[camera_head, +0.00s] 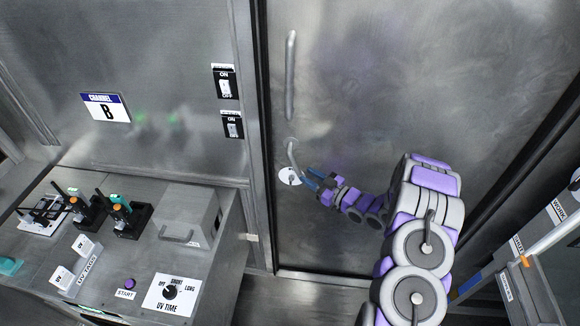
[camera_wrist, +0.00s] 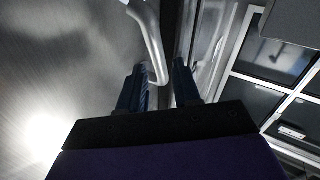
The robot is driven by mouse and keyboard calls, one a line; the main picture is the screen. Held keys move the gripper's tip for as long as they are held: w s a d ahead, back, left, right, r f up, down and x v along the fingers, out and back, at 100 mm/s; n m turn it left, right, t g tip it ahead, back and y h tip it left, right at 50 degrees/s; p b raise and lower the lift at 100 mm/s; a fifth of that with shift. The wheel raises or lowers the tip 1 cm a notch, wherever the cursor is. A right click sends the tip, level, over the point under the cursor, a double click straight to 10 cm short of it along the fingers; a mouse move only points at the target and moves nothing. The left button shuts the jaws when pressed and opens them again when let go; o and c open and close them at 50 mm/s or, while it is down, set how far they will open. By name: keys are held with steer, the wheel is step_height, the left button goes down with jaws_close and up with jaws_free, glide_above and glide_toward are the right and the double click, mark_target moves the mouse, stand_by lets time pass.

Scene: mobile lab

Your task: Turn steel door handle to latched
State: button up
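The steel door (camera_head: 400,80) fills the right half of the head view and looks closed in its frame. Its short curved handle (camera_head: 292,156) sits low on the left side of the door, above a round white label (camera_head: 289,176). The handle hangs steeply downward. My gripper (camera_head: 312,178) is just right of the handle's lower end. In the wrist view the handle (camera_wrist: 150,35) reaches down between the two dark fingers of my gripper (camera_wrist: 160,85). The fingers are apart, with a gap on the right side. I cannot tell whether the left finger touches the handle.
A long vertical pull bar (camera_head: 291,75) is higher on the door. A steel bench (camera_head: 130,255) with UV controls stands at lower left. A shelf rack (camera_head: 530,270) is at right.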

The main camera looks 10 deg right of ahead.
mark_target(299, 169)
steer(key=b+x, duration=0.1)
steer(key=x, duration=0.7)
steer(key=shift+w+a, duration=0.2)
steer(key=shift+w+d, duration=0.1)
steer(key=shift+w, duration=0.05)
steer(key=shift+d, duration=0.1)
jaws_close()
